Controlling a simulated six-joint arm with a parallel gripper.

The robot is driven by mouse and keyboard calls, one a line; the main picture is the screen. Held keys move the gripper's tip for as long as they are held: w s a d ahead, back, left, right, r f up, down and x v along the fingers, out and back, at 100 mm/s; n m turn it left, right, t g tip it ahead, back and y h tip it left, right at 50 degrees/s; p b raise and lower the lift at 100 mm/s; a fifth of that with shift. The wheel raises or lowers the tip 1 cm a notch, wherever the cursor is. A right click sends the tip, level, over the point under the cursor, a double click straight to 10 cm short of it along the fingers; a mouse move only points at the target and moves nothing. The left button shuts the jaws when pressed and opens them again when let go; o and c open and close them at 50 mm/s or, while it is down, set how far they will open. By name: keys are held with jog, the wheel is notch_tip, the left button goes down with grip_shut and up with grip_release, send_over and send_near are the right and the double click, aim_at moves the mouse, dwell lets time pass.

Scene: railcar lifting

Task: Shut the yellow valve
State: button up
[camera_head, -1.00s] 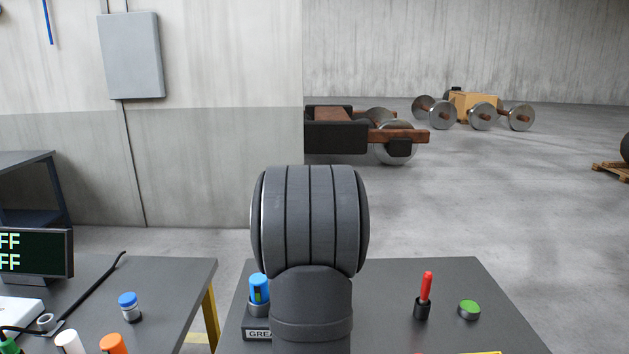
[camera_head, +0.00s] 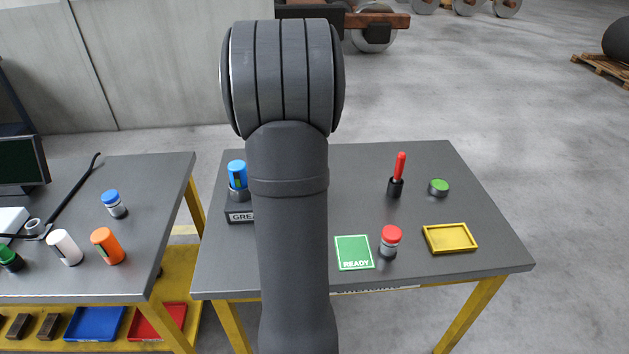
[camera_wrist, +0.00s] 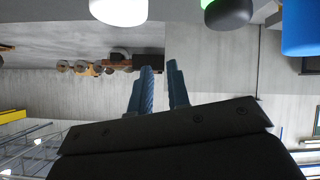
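No yellow valve can be made out in either view. My gripper (camera_wrist: 159,67) shows in the wrist view as two blue fingers with a gap between them, open and with nothing seen between them. In the head view my arm stands upright in the middle, and the gripper itself is not visible there. The arm hides part of the right table (camera_head: 355,175).
The right table holds a red-handled tool (camera_head: 398,175), a green button-like piece (camera_head: 438,187), a red-capped bottle (camera_head: 390,241), a yellow tray (camera_head: 450,238) and a green READY card (camera_head: 354,252). The left table (camera_head: 150,190) holds several bottles and a black bar.

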jog(key=d+m+g, duration=0.1)
jog(key=d+m, duration=0.1)
jog(key=s+d+f+m+g, duration=0.1)
jog(key=d+m, duration=0.1)
jog(key=d, duration=0.1)
jog(key=d+f+m+g+h, duration=0.1)
jog(key=d+m, duration=0.1)
jog(key=d, duration=0.1)
jog(key=shift+s+d+f+m, duration=0.15)
jog(key=shift+s+f+m, duration=0.15)
jog(key=shift+s, duration=0.1)
grip_shut()
jog(key=s+d+m+g+y, duration=0.6)
jog(key=s+m, duration=0.5)
jog(key=m, duration=0.6)
jog(key=shift+d+r+y, duration=0.2)
jog(key=shift+d+y, duration=0.6)
jog(key=shift+y, duration=0.1)
jog(key=a+r+x, duration=0.1)
jog(key=a+x, duration=0.1)
jog(key=x, duration=1.1)
jog(key=shift+w+r, duration=0.3)
jog(key=shift+r, duration=0.1)
